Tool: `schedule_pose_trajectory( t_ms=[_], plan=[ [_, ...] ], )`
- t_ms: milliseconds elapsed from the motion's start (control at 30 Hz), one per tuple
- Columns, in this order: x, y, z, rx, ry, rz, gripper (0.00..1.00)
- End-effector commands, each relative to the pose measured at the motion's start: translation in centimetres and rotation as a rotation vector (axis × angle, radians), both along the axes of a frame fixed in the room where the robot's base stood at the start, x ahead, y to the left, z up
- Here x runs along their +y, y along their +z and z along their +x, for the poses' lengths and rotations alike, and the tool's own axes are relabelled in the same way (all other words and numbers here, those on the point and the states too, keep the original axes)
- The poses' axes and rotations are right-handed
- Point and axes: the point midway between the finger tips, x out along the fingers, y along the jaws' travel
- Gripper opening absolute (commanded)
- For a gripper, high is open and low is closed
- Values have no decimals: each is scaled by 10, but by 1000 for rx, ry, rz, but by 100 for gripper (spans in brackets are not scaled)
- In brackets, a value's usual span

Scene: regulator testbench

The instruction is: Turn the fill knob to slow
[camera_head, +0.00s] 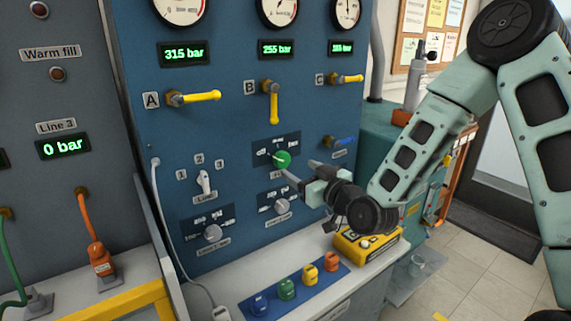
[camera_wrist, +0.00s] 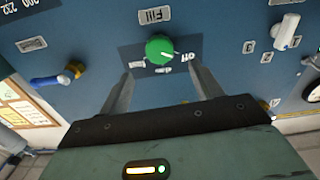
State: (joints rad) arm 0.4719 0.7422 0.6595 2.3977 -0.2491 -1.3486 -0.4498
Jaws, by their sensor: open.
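The green fill knob (camera_head: 282,159) sits on a dark plate on the blue panel. In the wrist view the knob (camera_wrist: 160,49) is beside a "Fill" label (camera_wrist: 155,16), and its white pointer line points toward the "Off" mark (camera_wrist: 188,57). The other marks around it are too small to read surely. My gripper (camera_head: 299,173) is open in front of the knob. In the wrist view my gripper's fingers (camera_wrist: 160,72) stand one on each side below the knob, apart from it, with nothing between them.
A yellow-handled valve (camera_head: 272,102) is above the knob, and a blue-handled one (camera_head: 341,141) is to its right. Grey knobs (camera_head: 282,207) (camera_head: 213,233) and a white selector (camera_head: 205,182) are near. Coloured caps (camera_head: 287,288) and a yellow device (camera_head: 365,246) lie on the bench below.

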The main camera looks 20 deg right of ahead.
Motion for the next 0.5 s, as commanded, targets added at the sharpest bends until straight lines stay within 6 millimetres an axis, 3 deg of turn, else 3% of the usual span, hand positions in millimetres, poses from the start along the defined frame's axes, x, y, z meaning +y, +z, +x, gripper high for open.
schedule_pose_trajectory(
  t_ms=[200, 500],
  plan=[
    [13, 1, 41, 1, -1, 2, 65],
    [23, 0, 70, 1, 0, 1, 65]
  ],
)
